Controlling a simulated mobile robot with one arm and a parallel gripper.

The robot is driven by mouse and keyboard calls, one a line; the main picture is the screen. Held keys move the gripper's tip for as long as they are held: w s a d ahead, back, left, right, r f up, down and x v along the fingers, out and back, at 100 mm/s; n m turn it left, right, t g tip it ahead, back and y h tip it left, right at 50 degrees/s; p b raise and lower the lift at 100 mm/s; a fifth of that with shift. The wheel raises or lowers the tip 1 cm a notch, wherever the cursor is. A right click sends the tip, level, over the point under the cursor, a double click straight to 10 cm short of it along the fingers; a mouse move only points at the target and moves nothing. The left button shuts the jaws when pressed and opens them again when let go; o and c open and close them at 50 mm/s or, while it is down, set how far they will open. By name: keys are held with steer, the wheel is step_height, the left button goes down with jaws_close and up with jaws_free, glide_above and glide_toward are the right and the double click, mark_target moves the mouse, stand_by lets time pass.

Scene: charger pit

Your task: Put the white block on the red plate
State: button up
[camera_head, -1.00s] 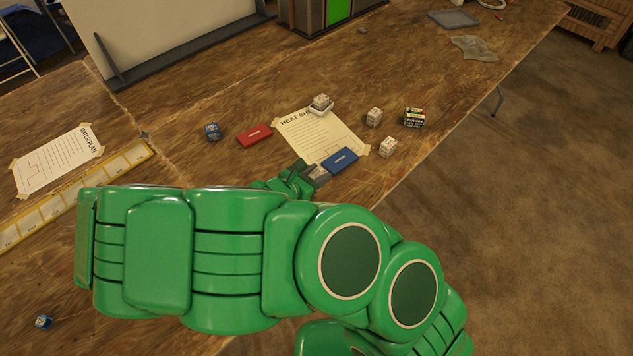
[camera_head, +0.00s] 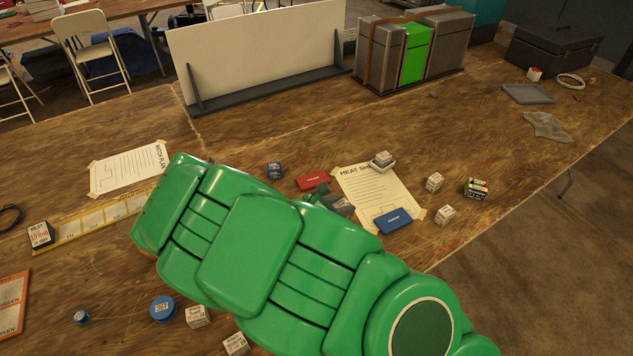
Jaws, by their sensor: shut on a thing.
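The red plate (camera_head: 313,180) lies flat on the wooden table, at the left edge of the paper sheet. My gripper (camera_head: 341,204) is low over the sheet's left part, just right of and nearer than the red plate. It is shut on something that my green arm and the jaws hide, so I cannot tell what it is. White blocks with printed labels stand in several places: one (camera_head: 383,158) in a small white dish, two to the right of the sheet (camera_head: 434,182) (camera_head: 445,214), and two near the front (camera_head: 197,315) (camera_head: 236,343).
A blue plate (camera_head: 394,221) lies on the sheet's near edge. A dark blue block (camera_head: 274,170) stands left of the red plate, and a dark labelled block (camera_head: 476,188) far right. A white board (camera_head: 255,60) stands behind. The table between the board and the plates is clear.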

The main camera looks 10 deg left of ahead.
steer(key=w+a+r+m+g+h, duration=0.1)
steer(key=w+a+r, duration=0.4)
steer(key=w+a, duration=0.25)
glide_above(312, 179)
steer(key=s, duration=0.2)
steer(key=f, duration=0.8)
steer(key=shift+w+d+f, duration=0.1)
steer(key=shift+w+d, duration=0.15)
steer(key=shift+d, duration=0.05)
steer(key=shift+w+a+f, duration=0.3)
steer(key=shift+w+f, duration=0.35)
steer(key=shift+f, duration=1.65)
steer(key=o, duration=1)
steer(key=shift+f, duration=0.1)
steer(key=shift+o, duration=0.2)
